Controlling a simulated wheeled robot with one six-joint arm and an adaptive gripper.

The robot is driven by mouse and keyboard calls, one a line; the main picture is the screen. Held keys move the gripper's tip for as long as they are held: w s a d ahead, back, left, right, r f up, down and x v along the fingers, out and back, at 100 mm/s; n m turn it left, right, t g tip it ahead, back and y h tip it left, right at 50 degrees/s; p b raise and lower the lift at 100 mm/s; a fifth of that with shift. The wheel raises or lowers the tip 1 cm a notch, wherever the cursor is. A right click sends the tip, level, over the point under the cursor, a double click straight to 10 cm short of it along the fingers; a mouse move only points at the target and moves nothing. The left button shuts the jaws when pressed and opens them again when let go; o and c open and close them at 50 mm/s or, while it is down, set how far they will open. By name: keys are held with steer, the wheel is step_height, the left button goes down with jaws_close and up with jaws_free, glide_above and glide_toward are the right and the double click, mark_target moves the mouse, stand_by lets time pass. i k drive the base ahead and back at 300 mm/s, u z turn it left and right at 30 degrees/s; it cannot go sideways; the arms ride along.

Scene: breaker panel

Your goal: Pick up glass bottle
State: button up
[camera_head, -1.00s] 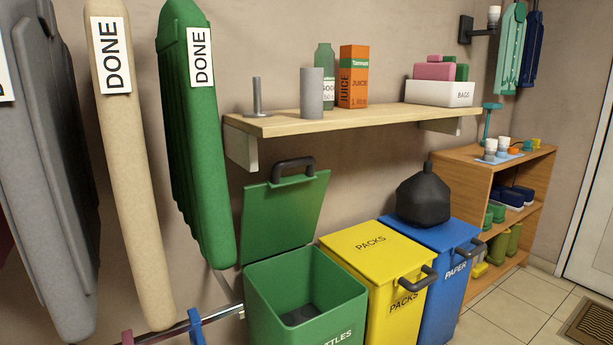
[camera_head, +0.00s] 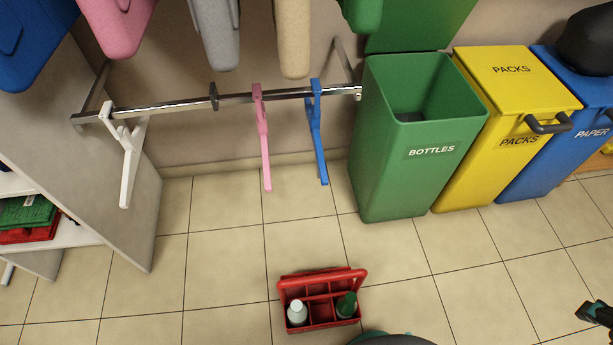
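A red carrier (camera_head: 321,297) with compartments and a handle stands on the floor at the bottom centre. A pale, whitish bottle (camera_head: 297,313) is upright in its front left compartment. A dark green bottle (camera_head: 346,305) is upright in its front right compartment. I cannot tell from their look which of them is glass. Part of my gripper (camera_head: 596,314) shows at the bottom right edge, dark with a teal patch, well to the right of the carrier. It is cut off by the frame, and whether it is open or shut does not show.
An open green bin (camera_head: 407,165) marked BOTTLES stands behind the carrier, beside the shut yellow PACKS bin (camera_head: 510,75) and the blue PAPER bin (camera_head: 540,150). A metal rail (camera_head: 190,104) with hangers is at upper left. The tiled floor around the carrier is clear.

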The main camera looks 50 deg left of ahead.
mark_target(298, 312)
steer(key=k, duration=0.5)
steer(key=u, duration=1.5)
steer(key=i, duration=0.1)
steer(key=z, duration=1.15)
